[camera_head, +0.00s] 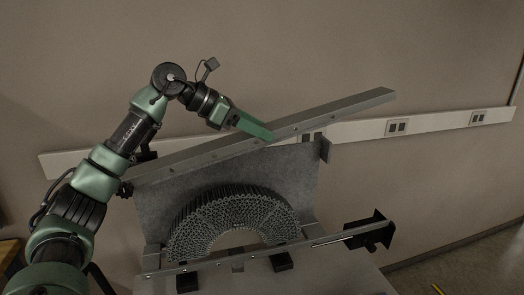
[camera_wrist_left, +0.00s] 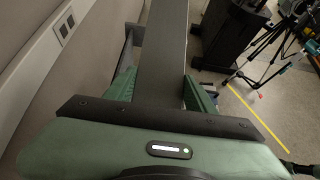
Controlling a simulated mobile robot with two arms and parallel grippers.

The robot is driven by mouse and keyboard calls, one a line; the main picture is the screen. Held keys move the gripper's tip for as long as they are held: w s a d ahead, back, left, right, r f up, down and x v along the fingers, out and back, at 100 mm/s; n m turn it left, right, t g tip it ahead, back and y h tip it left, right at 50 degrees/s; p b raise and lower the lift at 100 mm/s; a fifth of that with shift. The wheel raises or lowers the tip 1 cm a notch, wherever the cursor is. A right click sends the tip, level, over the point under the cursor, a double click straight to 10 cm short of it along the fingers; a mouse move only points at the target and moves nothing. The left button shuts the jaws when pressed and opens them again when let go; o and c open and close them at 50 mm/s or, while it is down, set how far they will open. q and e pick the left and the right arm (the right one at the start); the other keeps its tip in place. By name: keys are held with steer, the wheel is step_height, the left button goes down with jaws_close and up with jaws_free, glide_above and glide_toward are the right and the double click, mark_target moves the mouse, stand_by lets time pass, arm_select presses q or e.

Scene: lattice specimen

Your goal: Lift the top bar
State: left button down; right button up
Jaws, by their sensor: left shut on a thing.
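The top bar (camera_head: 345,107) is a long grey metal bar above the lattice specimen's back plate. It is tilted in the head view, its right end higher than its left, and its left end is close to the plate's upper left corner. My left gripper (camera_head: 268,136) is shut on the bar near its middle. In the left wrist view the bar (camera_wrist_left: 163,55) runs between the two green fingers. The grey arch-shaped lattice specimen (camera_head: 238,210) stands in front of the back plate (camera_head: 298,175). My right gripper is not in view.
A lower bar (camera_head: 225,262) crosses the front of the fixture, with a black bracket (camera_head: 372,232) at its right. The wall with a white socket rail (camera_head: 430,123) is behind. In the left wrist view a tripod (camera_wrist_left: 268,45) stands on the floor.

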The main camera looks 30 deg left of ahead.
mark_target(241, 136)
arm_select(q)
steer(key=s+a+r+t+h+b, duration=0.2)
steer(key=s+a+r, duration=0.1)
steer(key=r, duration=0.5)
steer(key=s+a+r+t+h+b, duration=0.2)
steer(key=s+r, duration=0.3)
steer(key=r, duration=0.3)
steer(key=shift+a+t+b, duration=0.3)
steer(key=shift+a+t, duration=0.3)
steer(key=shift+a, duration=0.3)
steer(key=c, duration=0.5)
jaws_free()
steer(key=shift+w+f, duration=0.1)
steer(key=b+v, duration=0.2)
steer(key=v, duration=0.5)
steer(key=shift+s+a, duration=0.25)
steer(key=shift+s, duration=0.05)
